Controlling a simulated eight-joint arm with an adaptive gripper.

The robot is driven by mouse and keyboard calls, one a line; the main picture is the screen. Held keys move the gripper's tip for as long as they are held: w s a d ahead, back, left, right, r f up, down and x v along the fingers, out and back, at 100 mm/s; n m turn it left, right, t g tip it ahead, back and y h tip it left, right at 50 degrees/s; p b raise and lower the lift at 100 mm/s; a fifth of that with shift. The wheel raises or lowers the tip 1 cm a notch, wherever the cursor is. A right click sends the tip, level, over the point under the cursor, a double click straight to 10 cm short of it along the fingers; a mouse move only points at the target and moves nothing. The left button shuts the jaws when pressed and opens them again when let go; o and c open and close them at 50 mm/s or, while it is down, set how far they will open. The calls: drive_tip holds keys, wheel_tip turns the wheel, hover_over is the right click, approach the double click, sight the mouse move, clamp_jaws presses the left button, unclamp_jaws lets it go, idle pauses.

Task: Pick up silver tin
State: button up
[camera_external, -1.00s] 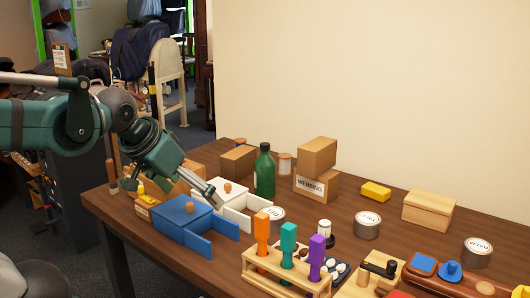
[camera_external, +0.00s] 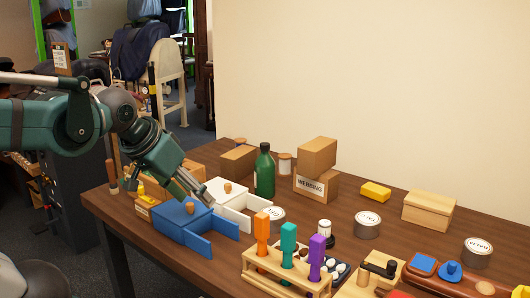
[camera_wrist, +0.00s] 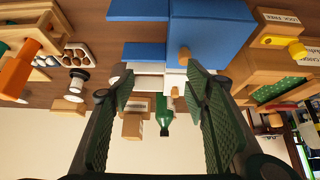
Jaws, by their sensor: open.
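Silver tins with white lids stand on the wooden table in the external view: one right of the middle (camera_external: 367,225), one at the far right (camera_external: 477,252), and one beside the white drawer box (camera_external: 271,214), partly hidden by the orange-handled tool. I cannot tell which one the task means. My gripper (camera_external: 208,199) is open and empty, tilted down above the blue drawer box (camera_external: 182,222) and beside the white drawer box (camera_external: 227,191), left of all three tins. In the wrist view my gripper's fingers (camera_wrist: 160,78) are spread apart, with no tin clearly visible between them.
A green bottle (camera_external: 264,172) and stacked cardboard boxes (camera_external: 316,171) stand behind. A rack with orange, teal and purple handles (camera_external: 287,272) is in front. A yellow block (camera_external: 376,191) and a wooden box (camera_external: 429,209) stand at the back right. Both drawer boxes have open drawers.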

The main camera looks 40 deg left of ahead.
drive_tip(key=shift+w+r, duration=0.1)
drive_tip(key=n+g+h+p, duration=0.1)
drive_tip(key=n+g+p, duration=0.6)
drive_tip(key=n+p, duration=0.7)
approach(272, 212)
drive_tip(key=shift+w+f+m+g+p, duration=0.15)
drive_tip(key=shift+f+p, duration=0.5)
drive_tip(key=shift+p, duration=0.65)
drive_tip(key=shift+w+f+m+g+p, duration=0.2)
drive_tip(key=shift+f+p, duration=0.45)
drive_tip(key=shift+p, duration=0.65)
drive_tip(key=shift+s+f, duration=0.1)
drive_tip(key=shift+f, duration=0.05)
drive_tip(key=shift+s+d+f, duration=0.1)
drive_tip(key=shift+d+f, duration=0.1)
drive_tip(key=shift+f, duration=1.05)
drive_tip(key=shift+f, duration=0.1)
